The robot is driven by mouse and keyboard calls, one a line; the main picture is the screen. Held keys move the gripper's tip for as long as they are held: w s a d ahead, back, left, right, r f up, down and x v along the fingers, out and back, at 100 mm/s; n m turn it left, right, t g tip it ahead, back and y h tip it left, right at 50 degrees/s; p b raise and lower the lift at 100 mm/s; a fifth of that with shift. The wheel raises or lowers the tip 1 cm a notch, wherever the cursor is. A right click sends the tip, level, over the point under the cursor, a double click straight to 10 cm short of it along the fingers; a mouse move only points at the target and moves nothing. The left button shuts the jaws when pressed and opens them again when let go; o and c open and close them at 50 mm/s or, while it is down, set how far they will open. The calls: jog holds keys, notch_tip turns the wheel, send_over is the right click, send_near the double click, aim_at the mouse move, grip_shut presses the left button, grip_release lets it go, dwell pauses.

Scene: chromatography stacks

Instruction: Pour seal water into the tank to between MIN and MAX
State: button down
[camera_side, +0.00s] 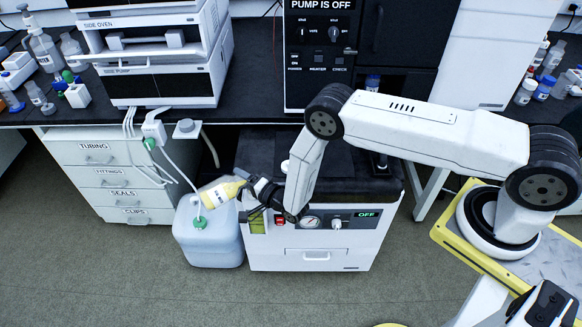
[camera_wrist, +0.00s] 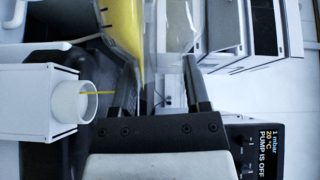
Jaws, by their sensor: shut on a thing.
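My gripper (camera_side: 262,190) is shut on a bottle (camera_side: 221,193) with yellow contents and a pale label. The bottle lies tilted, close to horizontal, in front of the pump unit's left side and above a pale jerrycan. In the wrist view the clear bottle wall (camera_wrist: 168,50) stands between my fingers (camera_wrist: 160,90), with yellow liquid (camera_wrist: 124,22) at its left. A round white port (camera_wrist: 73,101) is left of my fingers. A thin yellow line runs between it and the near finger. The pump unit (camera_side: 310,260) has a yellowish window (camera_side: 257,223) at its left; its level marks are unreadable.
The pale jerrycan (camera_side: 208,246) with a green cap and tubing stands left of the pump unit. White drawers (camera_side: 118,180) are farther left. The black bench (camera_side: 255,111) carries stacked instruments and small bottles. The floor in front is clear.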

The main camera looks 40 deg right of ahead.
jog(key=shift+w+a+r+n+g, duration=0.1)
jog(key=shift+a+r+n+g, duration=0.1)
jog(key=shift+r+n, duration=0.4)
jog(key=shift+a+r+n+g, duration=0.1)
jog(key=shift+r+n+g, duration=0.1)
jog(key=shift+r+n, duration=0.35)
jog(key=shift+r, duration=0.2)
jog(key=shift+a+r+n+g+h, duration=0.2)
jog(key=shift+r+n, duration=0.2)
jog(key=shift+r, duration=0.35)
jog(key=shift+a+r+n+g+h, duration=0.1)
jog(key=shift+r+n+g+h, duration=0.1)
jog(key=shift+r+n, duration=0.4)
jog(key=shift+a+r+n+g+h, duration=0.1)
jog(key=shift+r+n+g, duration=0.15)
jog(key=shift+r, duration=0.6)
jog(key=shift+w, duration=0.1)
